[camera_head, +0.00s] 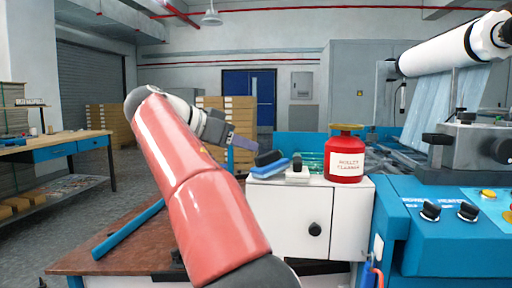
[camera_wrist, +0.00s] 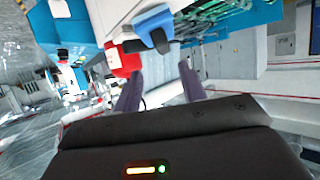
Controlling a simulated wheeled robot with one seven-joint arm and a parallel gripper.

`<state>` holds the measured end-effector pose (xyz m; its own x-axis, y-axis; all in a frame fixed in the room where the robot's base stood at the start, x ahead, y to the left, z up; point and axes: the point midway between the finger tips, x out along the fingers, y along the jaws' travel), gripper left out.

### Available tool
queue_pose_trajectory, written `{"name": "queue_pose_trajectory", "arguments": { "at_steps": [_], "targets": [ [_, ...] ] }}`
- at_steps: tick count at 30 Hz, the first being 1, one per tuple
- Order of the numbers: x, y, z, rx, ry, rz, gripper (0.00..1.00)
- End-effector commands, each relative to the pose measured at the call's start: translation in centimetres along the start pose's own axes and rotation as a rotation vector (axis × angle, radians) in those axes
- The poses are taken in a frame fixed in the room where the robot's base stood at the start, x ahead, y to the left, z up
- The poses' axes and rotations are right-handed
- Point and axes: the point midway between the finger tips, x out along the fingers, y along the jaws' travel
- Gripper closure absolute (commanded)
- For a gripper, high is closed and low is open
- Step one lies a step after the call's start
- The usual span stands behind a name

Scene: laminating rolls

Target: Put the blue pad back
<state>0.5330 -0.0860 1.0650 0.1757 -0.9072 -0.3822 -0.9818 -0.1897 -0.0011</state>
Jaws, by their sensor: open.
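The blue pad (camera_head: 271,170) has a black handle or back on top. It is at the left end of the white cabinet's top (camera_head: 322,184), slightly tilted in the picture. In the wrist view the pad (camera_wrist: 152,20) shows beyond my fingertips, its black part facing me. My gripper (camera_head: 243,147) is up and to the left of the pad in the head view. In the wrist view its two purple fingers (camera_wrist: 161,72) are apart with nothing between them. A small white block with a black knob (camera_head: 297,172) stands right of the pad. Whether the pad touches the cabinet is unclear.
A red labelled canister (camera_head: 345,158) stands on the cabinet right of the pad; it also shows in the wrist view (camera_wrist: 121,61). A blue machine (camera_head: 440,225) with knobs is to the right. A brown table (camera_head: 125,245) with a blue bar lies below my arm.

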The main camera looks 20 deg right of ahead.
Motion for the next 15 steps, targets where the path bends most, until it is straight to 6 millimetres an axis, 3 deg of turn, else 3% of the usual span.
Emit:
{"name": "queue_pose_trajectory", "arguments": {
  "at_steps": [1, 6, 15],
  "targets": [
    [-1.3, -0.1, -0.1, -0.002, 0.000, -0.005, 0.59],
    [-4.1, -0.1, -0.1, -0.001, 0.000, -0.003, 0.59],
    [-5.5, 0.0, 0.0, -0.001, 0.000, 0.001, 0.59]
  ]
}}
